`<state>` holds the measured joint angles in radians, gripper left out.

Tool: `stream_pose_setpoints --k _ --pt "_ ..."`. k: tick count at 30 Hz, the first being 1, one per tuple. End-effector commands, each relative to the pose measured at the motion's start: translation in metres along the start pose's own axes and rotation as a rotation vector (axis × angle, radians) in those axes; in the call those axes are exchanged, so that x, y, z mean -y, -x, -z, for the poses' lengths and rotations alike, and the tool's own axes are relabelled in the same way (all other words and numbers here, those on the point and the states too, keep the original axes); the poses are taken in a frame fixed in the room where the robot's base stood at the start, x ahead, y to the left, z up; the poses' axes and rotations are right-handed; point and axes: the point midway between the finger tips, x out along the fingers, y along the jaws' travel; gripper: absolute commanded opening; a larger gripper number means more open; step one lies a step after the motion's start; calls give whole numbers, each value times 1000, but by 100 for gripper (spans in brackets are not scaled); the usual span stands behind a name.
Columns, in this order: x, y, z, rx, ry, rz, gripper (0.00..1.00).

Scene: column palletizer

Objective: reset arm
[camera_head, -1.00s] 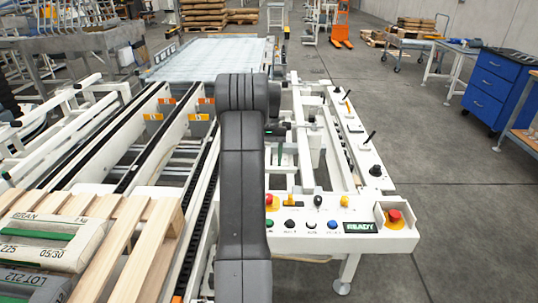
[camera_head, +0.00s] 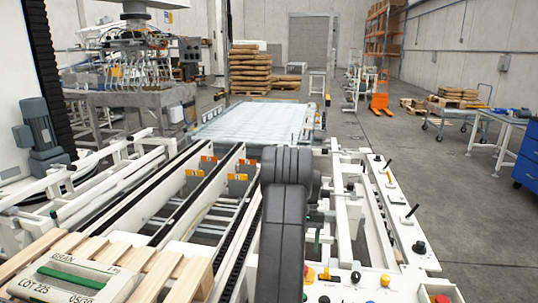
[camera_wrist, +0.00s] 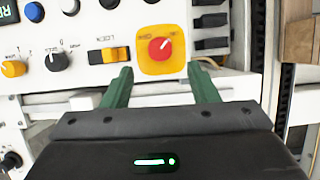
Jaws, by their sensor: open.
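My gripper (camera_wrist: 160,90) is open, with two green fingers apart and nothing between them. In the wrist view it faces a white control panel (camera_wrist: 215,20). A red emergency stop button (camera_wrist: 160,49) on a yellow plate lies just beyond and between the fingertips. An orange switch (camera_wrist: 110,55) and a black knob (camera_wrist: 56,61) are to its left. In the head view my dark arm hides the gripper itself and part of the panel, whose near edge is cut off at the bottom.
Conveyor rails run away toward a flat sheeted bed (camera_head: 255,122). Stacked brown bags (camera_head: 250,70) stand at the back. Open grey floor (camera_head: 470,190) lies to the right.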

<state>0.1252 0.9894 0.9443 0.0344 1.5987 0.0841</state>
Motion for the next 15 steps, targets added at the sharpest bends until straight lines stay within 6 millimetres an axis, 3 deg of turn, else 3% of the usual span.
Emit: stream_pose_setpoints --k 6,15 --pt "0 -42 -1 4 0 0 54" --pt "0 -71 -1 2 0 0 54"
